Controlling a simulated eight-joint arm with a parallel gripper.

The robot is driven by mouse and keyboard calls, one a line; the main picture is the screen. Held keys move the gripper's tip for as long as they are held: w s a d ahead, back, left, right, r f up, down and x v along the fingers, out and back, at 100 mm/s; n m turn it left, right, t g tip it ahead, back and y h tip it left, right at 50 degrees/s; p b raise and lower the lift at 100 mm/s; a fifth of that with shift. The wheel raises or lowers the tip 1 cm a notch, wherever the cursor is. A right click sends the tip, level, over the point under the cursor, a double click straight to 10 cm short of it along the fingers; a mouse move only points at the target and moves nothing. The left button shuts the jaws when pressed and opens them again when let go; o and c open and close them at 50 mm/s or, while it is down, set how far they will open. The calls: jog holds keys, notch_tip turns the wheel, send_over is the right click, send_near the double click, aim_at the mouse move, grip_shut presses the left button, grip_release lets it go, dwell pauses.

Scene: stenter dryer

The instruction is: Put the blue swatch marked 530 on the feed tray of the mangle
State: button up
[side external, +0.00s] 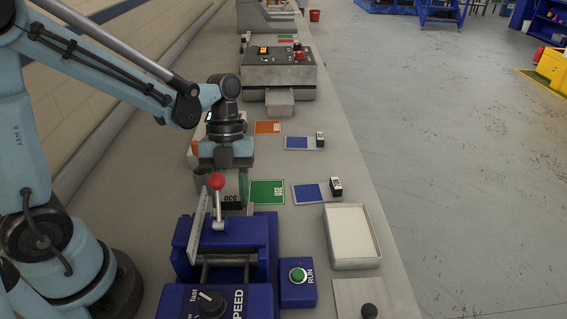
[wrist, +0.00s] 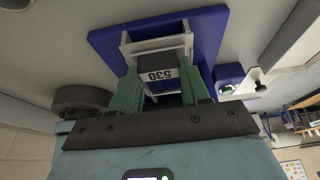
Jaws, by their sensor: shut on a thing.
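My gripper (side external: 229,190) is shut on a black block marked 530 (side external: 231,198), the tag of the swatch. The block and its white label (wrist: 157,75) show between my green fingers in the wrist view. The blue cloth of this swatch cannot be made out in either view. The blue mangle (side external: 262,235) stands just in front of my gripper in the side view, with a red-knobbed lever (side external: 217,181) partly overlapping my fingers. The mangle's blue body (wrist: 208,35) and a pale frame show beyond the block in the wrist view. I cannot tell which part is the feed tray, or whether the block touches anything.
A green card (side external: 266,192) and another tagged blue swatch (side external: 308,193) lie right of my gripper. Farther back are an orange card (side external: 267,128) and a blue swatch (side external: 297,143). A white tray (side external: 374,259) and the RUN button box (side external: 298,293) stand near the front.

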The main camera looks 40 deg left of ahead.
jog(key=shift+f, duration=0.1)
jog(key=o, duration=1.1)
jog(key=shift+o, duration=0.2)
